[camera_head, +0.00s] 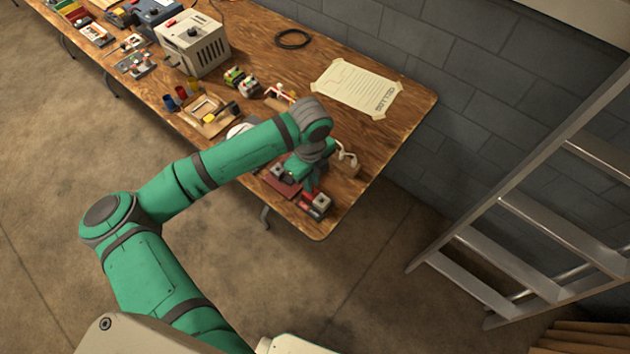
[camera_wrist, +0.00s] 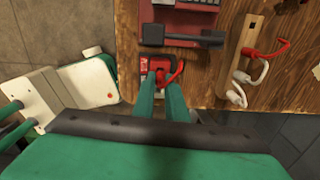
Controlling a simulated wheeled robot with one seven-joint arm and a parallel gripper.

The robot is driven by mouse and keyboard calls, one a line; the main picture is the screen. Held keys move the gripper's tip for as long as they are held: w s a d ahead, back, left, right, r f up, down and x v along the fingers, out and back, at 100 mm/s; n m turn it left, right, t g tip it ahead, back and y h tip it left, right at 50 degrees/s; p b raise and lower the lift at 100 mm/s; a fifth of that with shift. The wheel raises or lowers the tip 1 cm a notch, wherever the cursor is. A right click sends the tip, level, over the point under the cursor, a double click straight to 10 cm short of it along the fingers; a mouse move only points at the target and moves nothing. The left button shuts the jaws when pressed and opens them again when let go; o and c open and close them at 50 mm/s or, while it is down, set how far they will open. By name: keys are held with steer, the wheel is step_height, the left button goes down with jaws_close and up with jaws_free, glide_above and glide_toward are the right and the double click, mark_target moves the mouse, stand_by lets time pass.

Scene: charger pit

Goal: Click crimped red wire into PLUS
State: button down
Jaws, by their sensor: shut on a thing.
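My gripper (camera_wrist: 166,82) is shut on a red wire (camera_wrist: 174,76), which shows as a small loop at the fingertips in the wrist view. The fingertips are over a small red block (camera_wrist: 147,62) with white markings on its left side, too small to read as PLUS. The fingers hide part of this block, and I cannot tell whether the wire end touches it. In the head view my gripper (camera_head: 311,186) is at the table's near right corner, close to a red block with a grey top (camera_head: 320,203). The wire is hard to make out there.
A dark bar with a grey end (camera_wrist: 182,38) lies just beyond the block. A wooden rack (camera_wrist: 240,55) with red and white wires stands to the right. A taped paper sheet (camera_head: 358,88) and a grey box (camera_head: 194,45) are farther along the wooden table (camera_head: 400,130).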

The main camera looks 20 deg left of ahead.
steer(key=shift+s+a, duration=0.3)
steer(key=shift+a, duration=0.05)
steer(key=shift+d+f, duration=0.2)
stand_by(0.6)
steer(key=shift+w, duration=0.2)
steer(key=c, duration=1.8)
jaws_free()
steer(key=shift+w, duration=0.1)
steer(key=shift+o, duration=0.6)
steer(key=shift+d, duration=0.25)
steer(key=shift+s+a, duration=0.2)
steer(key=shift+a, duration=0.15)
steer(key=shift+r, duration=0.15)
